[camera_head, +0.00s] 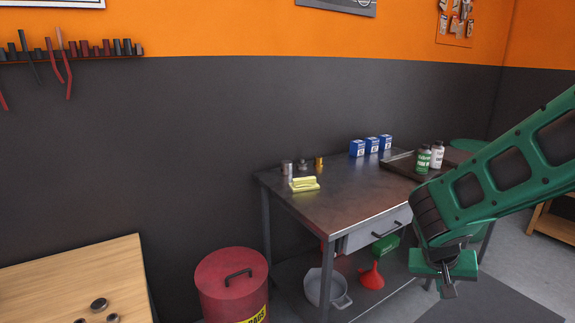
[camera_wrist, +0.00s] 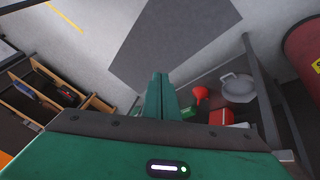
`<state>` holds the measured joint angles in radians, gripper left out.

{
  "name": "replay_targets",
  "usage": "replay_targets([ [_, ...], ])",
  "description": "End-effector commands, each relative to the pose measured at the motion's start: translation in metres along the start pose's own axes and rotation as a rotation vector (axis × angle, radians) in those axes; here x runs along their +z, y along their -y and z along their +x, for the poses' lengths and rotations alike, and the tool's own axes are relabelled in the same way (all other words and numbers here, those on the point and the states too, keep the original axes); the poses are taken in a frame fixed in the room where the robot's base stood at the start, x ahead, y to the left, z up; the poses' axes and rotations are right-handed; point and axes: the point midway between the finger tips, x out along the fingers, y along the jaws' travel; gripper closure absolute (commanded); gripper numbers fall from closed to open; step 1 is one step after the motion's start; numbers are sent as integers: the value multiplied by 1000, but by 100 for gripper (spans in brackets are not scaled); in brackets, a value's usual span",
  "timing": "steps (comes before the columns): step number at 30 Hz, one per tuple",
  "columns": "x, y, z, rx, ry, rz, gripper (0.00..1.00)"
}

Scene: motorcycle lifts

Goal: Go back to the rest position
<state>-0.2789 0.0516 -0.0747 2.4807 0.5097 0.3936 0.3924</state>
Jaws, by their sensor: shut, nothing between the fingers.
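My gripper (camera_head: 447,290) is at the lower right of the head view, at the end of my green arm. It hangs in front of the metal workbench (camera_head: 338,202), below the level of its top, and holds nothing. In the wrist view my gripper's green fingers (camera_wrist: 160,84) are together, with grey floor and a dark floor mat (camera_wrist: 172,38) beyond them.
On the bench are a yellow object (camera_head: 304,184), blue boxes (camera_head: 372,145) and a dark tray (camera_head: 400,167) with bottles. A red bin (camera_head: 228,285) stands left of it. A red funnel (camera_head: 372,277) and grey basin (camera_head: 322,287) sit below. A wooden table (camera_head: 70,275) is lower left.

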Motion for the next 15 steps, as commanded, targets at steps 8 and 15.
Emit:
replay_targets([
  [8,58,-95,-40,-78,227,99,100],
  [15,117,-139,-82,-197,363,127,100],
])
